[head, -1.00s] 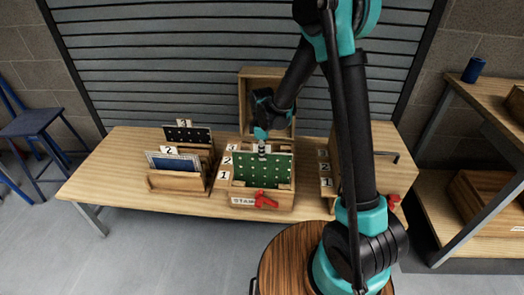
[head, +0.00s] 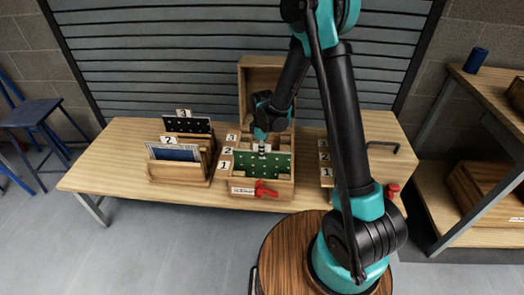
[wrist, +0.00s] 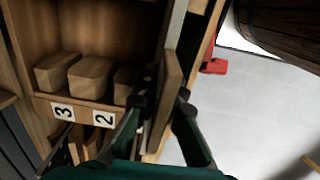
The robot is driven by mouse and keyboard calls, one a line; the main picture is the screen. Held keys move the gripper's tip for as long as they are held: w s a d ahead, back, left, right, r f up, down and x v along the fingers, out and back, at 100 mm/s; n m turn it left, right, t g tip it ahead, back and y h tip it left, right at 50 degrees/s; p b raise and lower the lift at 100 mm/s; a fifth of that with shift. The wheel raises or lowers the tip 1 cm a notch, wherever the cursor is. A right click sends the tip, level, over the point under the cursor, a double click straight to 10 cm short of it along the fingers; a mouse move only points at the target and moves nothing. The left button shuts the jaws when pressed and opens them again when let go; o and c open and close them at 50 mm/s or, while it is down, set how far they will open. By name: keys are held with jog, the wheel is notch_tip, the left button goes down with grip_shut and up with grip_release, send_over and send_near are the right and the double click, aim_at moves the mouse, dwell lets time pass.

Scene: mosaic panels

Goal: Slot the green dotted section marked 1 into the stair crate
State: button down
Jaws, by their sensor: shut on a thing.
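The green dotted section (head: 247,161) is upright at the front of the stair crate (head: 285,188), by the label 1 (head: 223,165). Its lower edge is hidden behind the crate's front wall; I cannot tell whether it touches the bottom. My gripper (head: 262,149) is shut on its top edge. In the wrist view my gripper (wrist: 160,112) has its fingers on either side of the thin upright section, seen nearly edge-on. The crate's labels 3 (wrist: 63,112) and 2 (wrist: 104,118) show there with wooden blocks behind.
A red clamp (head: 264,188) is on the crate's front. A rack (head: 178,172) at left holds a blue section and a black dotted one (head: 187,125). Another numbered wooden holder (head: 326,171) stands to the right. Bare tabletop lies at far left.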

jog(key=shift+f, duration=0.1)
jog(key=c, duration=1.6)
grip_release()
jog(key=shift+o, duration=0.2)
notch_tip(320, 180, up, 12)
